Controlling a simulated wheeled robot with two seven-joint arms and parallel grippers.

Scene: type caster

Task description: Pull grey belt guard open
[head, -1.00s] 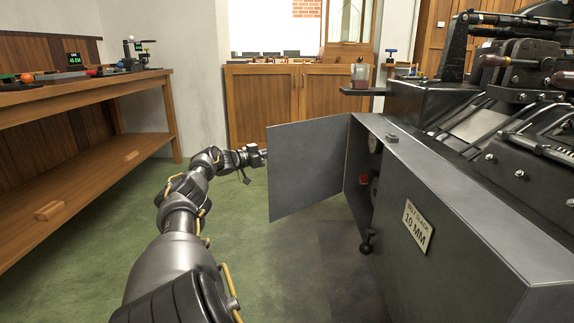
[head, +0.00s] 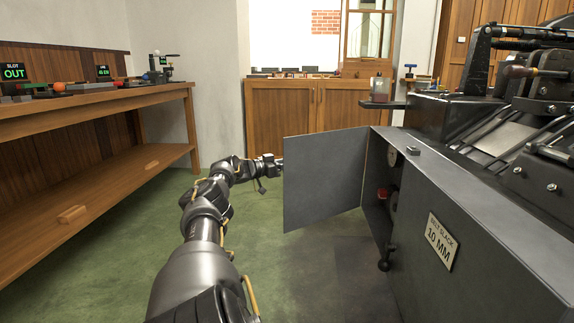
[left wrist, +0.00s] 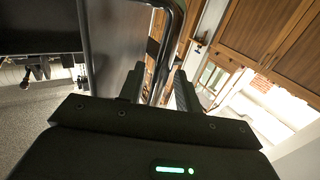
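The grey belt guard (head: 325,180) is a flat hinged panel on the left side of the dark machine. It stands swung wide open, leaving the machine's side opening (head: 382,195) exposed. My left gripper (head: 278,165) is at the guard's free left edge, its tips partly hidden behind the panel. In the left wrist view, the two fingers (left wrist: 160,88) are apart, with a dark curved bar (left wrist: 177,35) between them. A clear gap shows, and I cannot tell whether they touch the bar. My right gripper is out of view.
The machine body (head: 470,240) fills the right side, with a "belt slack 10 MM" plate (head: 440,241). A black knob (head: 384,264) sticks out below the opening. A wooden bench (head: 100,105) stands at the left. Green floor (head: 130,240) is clear between them.

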